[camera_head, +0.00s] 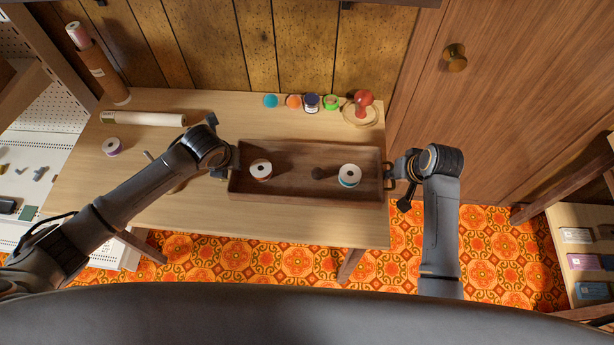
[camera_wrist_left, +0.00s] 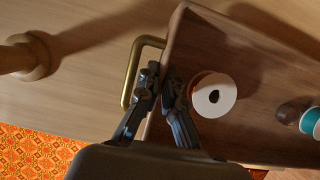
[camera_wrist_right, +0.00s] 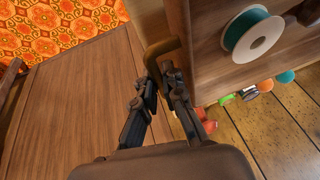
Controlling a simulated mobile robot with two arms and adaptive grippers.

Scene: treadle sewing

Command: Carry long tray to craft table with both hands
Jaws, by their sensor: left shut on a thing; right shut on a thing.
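The long brown wooden tray (camera_head: 310,199) is level over the pale wooden table (camera_head: 330,226); I cannot tell whether it touches the tabletop. Two thread spools (camera_head: 260,168) (camera_head: 350,172) stand in it, with a small dark object (camera_head: 322,173) between them. My right gripper (camera_head: 391,173) is shut at the right end, on the other brass handle (camera_wrist_right: 157,50). The exact finger contact is partly hidden in both wrist views.
Several small coloured pots (camera_head: 294,101) and a red item on a round base (camera_head: 362,108) line the table's back edge. A wooden cabinet (camera_head: 500,100) stands right; a shelf (camera_head: 575,245) is lower right.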

